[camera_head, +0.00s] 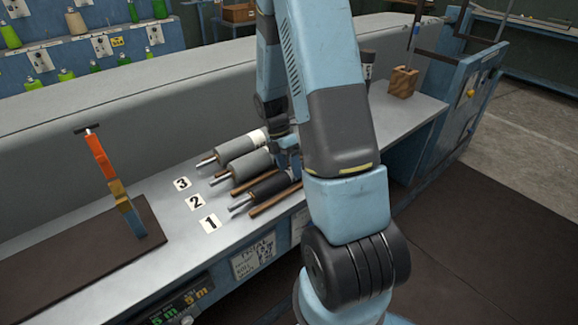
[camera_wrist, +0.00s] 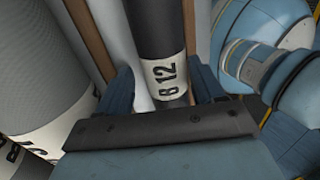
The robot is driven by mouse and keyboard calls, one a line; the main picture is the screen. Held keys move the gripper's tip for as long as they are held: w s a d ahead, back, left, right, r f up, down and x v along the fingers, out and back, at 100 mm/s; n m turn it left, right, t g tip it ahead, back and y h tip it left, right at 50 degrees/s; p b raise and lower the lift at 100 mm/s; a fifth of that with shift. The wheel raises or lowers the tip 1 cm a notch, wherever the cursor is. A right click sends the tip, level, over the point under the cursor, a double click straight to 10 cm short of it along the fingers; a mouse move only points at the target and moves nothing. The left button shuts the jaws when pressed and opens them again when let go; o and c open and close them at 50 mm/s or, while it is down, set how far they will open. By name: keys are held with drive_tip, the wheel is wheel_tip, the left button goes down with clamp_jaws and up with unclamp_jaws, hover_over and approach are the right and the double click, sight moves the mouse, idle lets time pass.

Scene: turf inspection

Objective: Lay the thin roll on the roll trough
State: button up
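Three rolls lie side by side on the grey bench by cards 1, 2 and 3. The dark roll (camera_head: 269,187) by card 1 looks thinnest; the grey roll (camera_head: 250,165) by card 2 and the grey roll (camera_head: 240,146) by card 3 look thicker. In the wrist view a dark roll (camera_wrist: 158,30) with a white band marked "8 12" runs between the fingers of my gripper (camera_wrist: 163,84). The fingers stand apart either side of it, with a gap showing at the left. In the head view my arm hides most of the gripper. I cannot make out a separate roll trough.
Wooden strips (camera_head: 275,201) lie between the rolls. At the left a brown mat (camera_head: 85,250) carries an upright orange and blue tool (camera_head: 105,170). A wooden block (camera_head: 403,82) stands at the bench's far right. A grey padded wall (camera_head: 130,105) runs behind.

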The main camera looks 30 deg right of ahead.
drive_tip(key=shift+o, duration=0.6)
drive_tip(key=shift+w+r, duration=0.15)
drive_tip(key=shift+r, duration=0.05)
drive_tip(key=v, duration=1.3)
drive_tip(key=shift+r, duration=0.3)
